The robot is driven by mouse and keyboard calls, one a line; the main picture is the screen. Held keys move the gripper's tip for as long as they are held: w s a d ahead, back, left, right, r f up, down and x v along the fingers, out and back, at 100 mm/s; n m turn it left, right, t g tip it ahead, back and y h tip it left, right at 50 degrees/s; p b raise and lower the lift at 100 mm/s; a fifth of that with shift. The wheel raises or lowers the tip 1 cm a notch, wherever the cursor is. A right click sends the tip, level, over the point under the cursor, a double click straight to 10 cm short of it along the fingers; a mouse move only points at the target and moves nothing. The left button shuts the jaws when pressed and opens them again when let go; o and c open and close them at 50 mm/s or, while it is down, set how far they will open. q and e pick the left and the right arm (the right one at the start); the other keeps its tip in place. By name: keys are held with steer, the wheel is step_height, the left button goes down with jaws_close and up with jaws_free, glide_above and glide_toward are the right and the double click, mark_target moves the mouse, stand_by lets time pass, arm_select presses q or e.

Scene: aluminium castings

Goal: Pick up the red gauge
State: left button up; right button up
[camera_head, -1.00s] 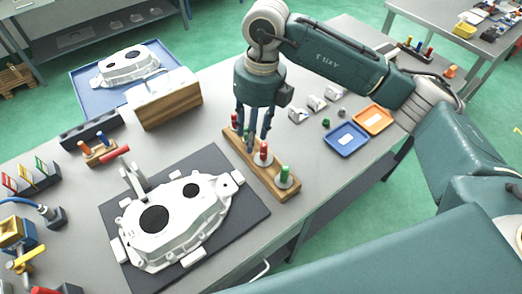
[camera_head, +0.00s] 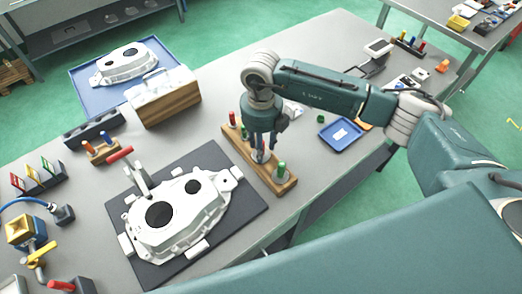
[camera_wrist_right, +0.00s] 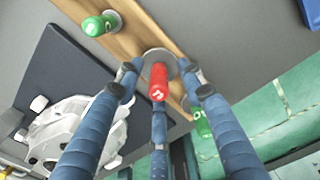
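A red gauge (camera_wrist_right: 158,82) with a white mark on its end stands upright in the wooden rack (camera_head: 235,150). In the wrist view it lies between the spread fingers of my right gripper (camera_wrist_right: 160,88), with gaps visible at its sides. My right gripper (camera_head: 262,153) points down over the middle of the rack in the head view and mostly hides this gauge there. Another red-topped gauge (camera_head: 231,118) stands at the rack's far end. A green gauge (camera_head: 282,170) stands at the near end and also shows in the wrist view (camera_wrist_right: 96,26). My left gripper is out of view.
A white casting (camera_head: 178,222) lies on a dark mat (camera_head: 215,160) left of the rack. A wooden-sided box (camera_head: 168,105) stands behind it. A blue tray (camera_head: 341,134) lies to the right, near the table edge.

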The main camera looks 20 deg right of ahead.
steer(key=shift+f, duration=0.25)
jaws_close()
steer(key=shift+r, duration=0.15)
